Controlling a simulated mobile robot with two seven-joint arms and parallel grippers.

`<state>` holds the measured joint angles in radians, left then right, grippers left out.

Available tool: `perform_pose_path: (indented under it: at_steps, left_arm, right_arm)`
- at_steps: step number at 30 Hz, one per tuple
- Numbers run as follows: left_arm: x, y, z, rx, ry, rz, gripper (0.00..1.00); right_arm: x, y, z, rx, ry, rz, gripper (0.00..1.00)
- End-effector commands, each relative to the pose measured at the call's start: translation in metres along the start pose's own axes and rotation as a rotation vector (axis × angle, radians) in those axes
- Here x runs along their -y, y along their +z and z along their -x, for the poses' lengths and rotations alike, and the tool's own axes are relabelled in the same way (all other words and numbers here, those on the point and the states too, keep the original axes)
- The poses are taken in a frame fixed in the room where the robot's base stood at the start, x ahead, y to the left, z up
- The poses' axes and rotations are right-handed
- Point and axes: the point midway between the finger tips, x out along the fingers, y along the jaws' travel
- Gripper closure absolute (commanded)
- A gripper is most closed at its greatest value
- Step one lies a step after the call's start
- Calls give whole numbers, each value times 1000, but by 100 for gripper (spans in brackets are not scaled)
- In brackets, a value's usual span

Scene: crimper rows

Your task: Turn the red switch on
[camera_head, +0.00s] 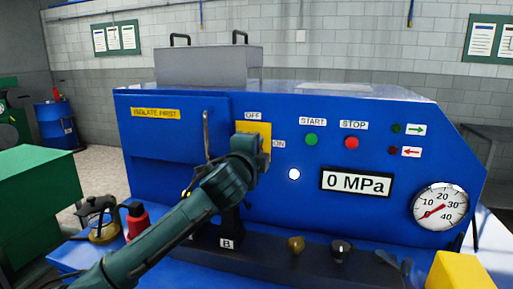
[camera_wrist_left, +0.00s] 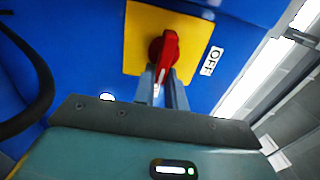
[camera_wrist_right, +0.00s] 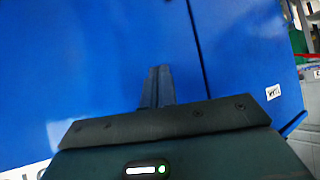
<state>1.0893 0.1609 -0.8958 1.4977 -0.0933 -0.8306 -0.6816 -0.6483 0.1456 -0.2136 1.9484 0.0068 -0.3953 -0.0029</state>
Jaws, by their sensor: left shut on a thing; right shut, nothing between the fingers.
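The red switch (camera_wrist_left: 168,48) sits on a yellow plate (camera_wrist_left: 140,35) on the blue machine front. In the head view the plate (camera_head: 262,130) has an OFF label (camera_head: 253,116) above and an ON label (camera_head: 278,144) to the right. My left gripper (camera_wrist_left: 163,88) is shut on the switch handle. The handle lies crosswise to the OFF direction, its white mark towards the ON side. My left forearm and hand hide the switch in the head view. My right gripper (camera_wrist_right: 157,88) is shut and empty, in front of a blue panel.
A white round lamp (camera_head: 294,174) looks lit beside the 0 MPa display (camera_head: 356,183). Green START (camera_head: 311,140) and red STOP (camera_head: 351,143) buttons sit right of the switch. A lever (camera_head: 207,135) stands left of the plate.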

Motion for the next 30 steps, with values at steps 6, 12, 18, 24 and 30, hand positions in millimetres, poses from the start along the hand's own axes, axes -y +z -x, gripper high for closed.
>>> perform_pose_path:
  at_steps: [6,12,18,24,30]
  left_arm:
    - [0,0,0,1,0,-12,100]
    - [0,0,0,1,0,-12,100]
    - [0,0,0,1,0,-10,73]
    - [0,0,0,0,0,-9,65]
    - [-1,0,3,0,0,-8,65]
  right_arm:
    - [0,-1,0,-1,0,0,100]
    - [0,-1,0,-2,0,0,100]
    - [0,-1,0,-2,1,0,100]
    - [0,-1,0,-2,1,0,100]
    - [0,0,-1,-2,1,0,100]
